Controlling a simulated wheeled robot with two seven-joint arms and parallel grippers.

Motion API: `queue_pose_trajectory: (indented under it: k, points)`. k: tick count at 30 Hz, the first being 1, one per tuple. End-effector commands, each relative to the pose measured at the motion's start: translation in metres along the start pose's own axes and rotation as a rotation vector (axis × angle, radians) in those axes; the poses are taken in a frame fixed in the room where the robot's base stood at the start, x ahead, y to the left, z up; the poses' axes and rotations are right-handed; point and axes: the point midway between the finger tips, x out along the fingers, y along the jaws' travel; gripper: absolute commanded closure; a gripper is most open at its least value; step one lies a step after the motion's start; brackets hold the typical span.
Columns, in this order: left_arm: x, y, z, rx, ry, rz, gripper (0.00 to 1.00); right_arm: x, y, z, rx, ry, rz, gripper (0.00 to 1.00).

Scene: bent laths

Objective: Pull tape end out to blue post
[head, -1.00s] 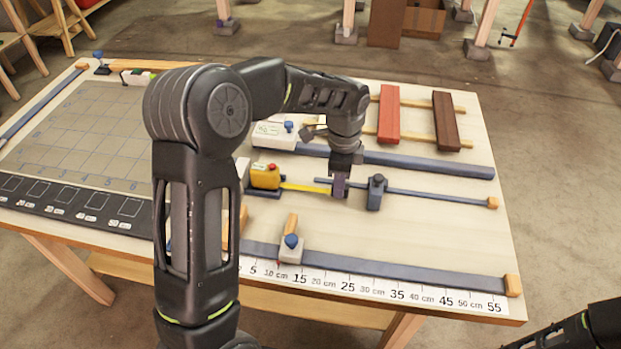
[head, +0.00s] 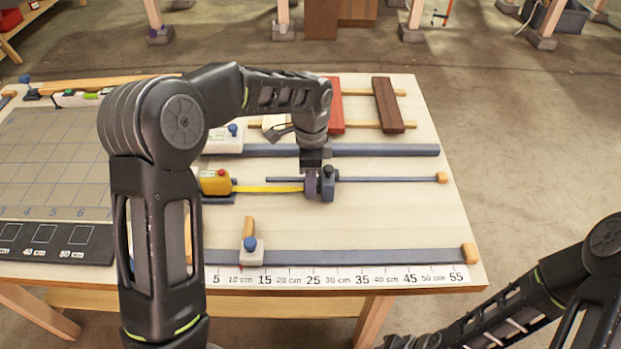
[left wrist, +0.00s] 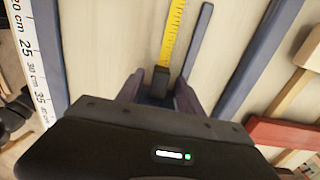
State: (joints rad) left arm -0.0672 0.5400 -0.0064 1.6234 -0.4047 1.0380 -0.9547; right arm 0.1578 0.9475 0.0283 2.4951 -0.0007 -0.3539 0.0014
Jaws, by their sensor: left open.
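The yellow tape (head: 268,189) runs right from its yellow case (head: 214,183) to my left gripper (head: 312,188). In the left wrist view the tape (left wrist: 173,35) ends at a dark end block (left wrist: 160,80) between the two fingers. The left gripper is open, with a finger on each side of that block. The blue post (head: 327,184) stands on a thin rail just right of the gripper, touching it or nearly so; the gripper partly hides the contact. Of my right arm, links show at the lower right; its gripper cannot be made out.
The thin rail (head: 395,180) runs on right of the post to a wooden end block (head: 442,178). A thicker blue bar (head: 385,150) lies behind. A printed scale (head: 340,278) and a blue slider knob (head: 250,243) lie in front. Red (head: 336,105) and brown (head: 389,105) boards lie at the back.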

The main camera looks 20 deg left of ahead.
Motion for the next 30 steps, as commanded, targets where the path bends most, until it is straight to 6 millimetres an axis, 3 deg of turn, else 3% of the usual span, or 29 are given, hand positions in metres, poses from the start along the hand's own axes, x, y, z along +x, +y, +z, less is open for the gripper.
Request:
queue_pose_trajectory:
  k: [10, 22, 30]
  points:
    - [-0.008, -0.001, 0.000, 0.000, 0.001, -0.002, 0.56, 0.001, 0.000, 0.000, 0.000, 0.000, 0.000, 0.64]
    - [-0.068, -0.001, -0.001, 0.000, 0.001, -0.003, 0.56, 0.007, 0.002, 0.000, -0.001, 0.001, -0.001, 0.64]
    - [-0.078, 0.000, 0.000, 0.001, 0.000, 0.000, 0.56, 0.007, 0.003, -0.001, -0.001, 0.001, -0.001, 0.64]
